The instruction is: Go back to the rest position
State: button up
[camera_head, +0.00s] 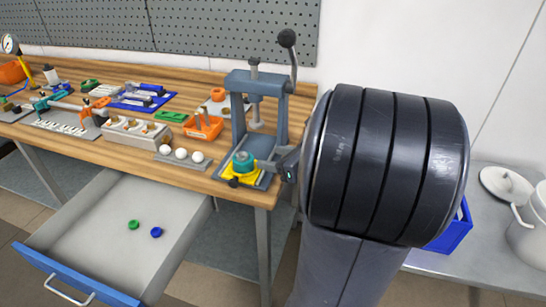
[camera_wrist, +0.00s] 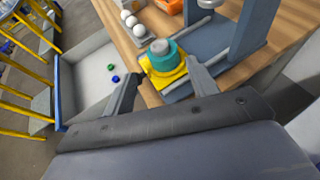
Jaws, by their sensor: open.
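My gripper (camera_wrist: 163,68) is open, and its two fingers stand apart on either side of a teal round part with a grey top (camera_wrist: 162,50). I cannot tell whether either finger touches it. The teal part sits in a yellow holder (camera_wrist: 168,78) at the front of the grey press base. In the head view, the teal part (camera_head: 243,161) and yellow holder (camera_head: 241,178) show in front of the press (camera_head: 238,110). My gripper (camera_head: 270,166) reaches them from the right. My large dark arm link hides much of the right side of that view.
The press lever (camera_head: 291,55) stands up high near my arm. Several white balls (camera_head: 181,154) lie in a tray left of the press. An open drawer (camera_head: 110,215) holds a green and a blue disc. A blue bin (camera_head: 450,234) and pots are at right.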

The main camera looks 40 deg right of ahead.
aim_at(241, 153)
jog(key=x, duration=1.1)
jog(key=shift+r, duration=0.25)
jog(key=shift+f, duration=0.1)
